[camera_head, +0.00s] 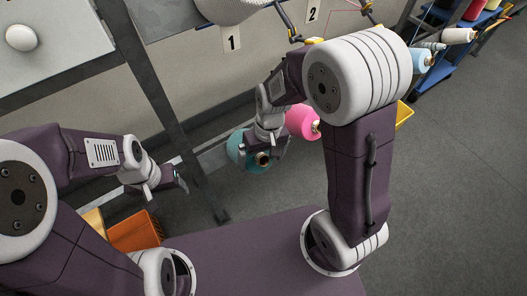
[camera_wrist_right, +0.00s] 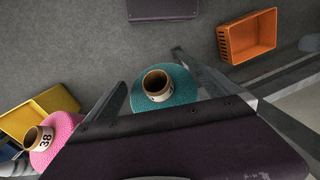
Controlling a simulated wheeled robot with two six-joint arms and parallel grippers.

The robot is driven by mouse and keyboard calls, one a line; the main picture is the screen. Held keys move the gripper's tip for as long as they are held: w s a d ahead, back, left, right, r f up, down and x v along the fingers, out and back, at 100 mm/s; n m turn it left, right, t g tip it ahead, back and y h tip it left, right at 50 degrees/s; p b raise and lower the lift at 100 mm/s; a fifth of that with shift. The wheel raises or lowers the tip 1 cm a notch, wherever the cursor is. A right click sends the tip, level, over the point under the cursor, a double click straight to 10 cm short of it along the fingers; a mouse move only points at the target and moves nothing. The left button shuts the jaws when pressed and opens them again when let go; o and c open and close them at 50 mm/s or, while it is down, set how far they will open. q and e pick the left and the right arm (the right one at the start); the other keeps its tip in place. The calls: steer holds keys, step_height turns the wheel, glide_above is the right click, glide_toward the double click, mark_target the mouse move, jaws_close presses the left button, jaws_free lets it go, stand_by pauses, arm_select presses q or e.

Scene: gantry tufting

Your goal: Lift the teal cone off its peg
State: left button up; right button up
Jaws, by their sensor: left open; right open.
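The teal cone (camera_head: 236,150) shows in the head view partly behind my right gripper (camera_head: 264,152). In the right wrist view the teal cone (camera_wrist_right: 180,92) has a brown core tube (camera_wrist_right: 157,84) with a pale label. The fingers of my right gripper (camera_wrist_right: 149,67) are open, one on each side of the cone in that view. I cannot tell whether they touch it. The gripper's dark body hides the cone's lower part, and its peg is not visible. My left gripper (camera_head: 180,178) is open and empty, well to the left of the cone.
A pink cone (camera_head: 300,122), labelled 38 in the wrist view (camera_wrist_right: 63,127), stands beside the teal one. An orange crate (camera_head: 135,232) is at lower left and a yellow bin (camera_head: 404,114) at right. A dark frame post (camera_head: 160,95) rises between my arms.

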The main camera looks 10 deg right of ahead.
step_height(320, 180, down, 4)
steer(key=shift+a+r+b, duration=0.1)
steer(key=shift+r+b, duration=0.15)
steer(key=shift+b, duration=0.1)
steer(key=shift+r, duration=0.1)
steer(key=c, duration=1.7)
steer(key=shift+r, duration=0.15)
steer(key=shift+s+r+p, duration=0.25)
steer(key=shift+s+p, duration=0.15)
steer(key=shift+p, duration=0.05)
steer(key=shift+r, duration=0.1)
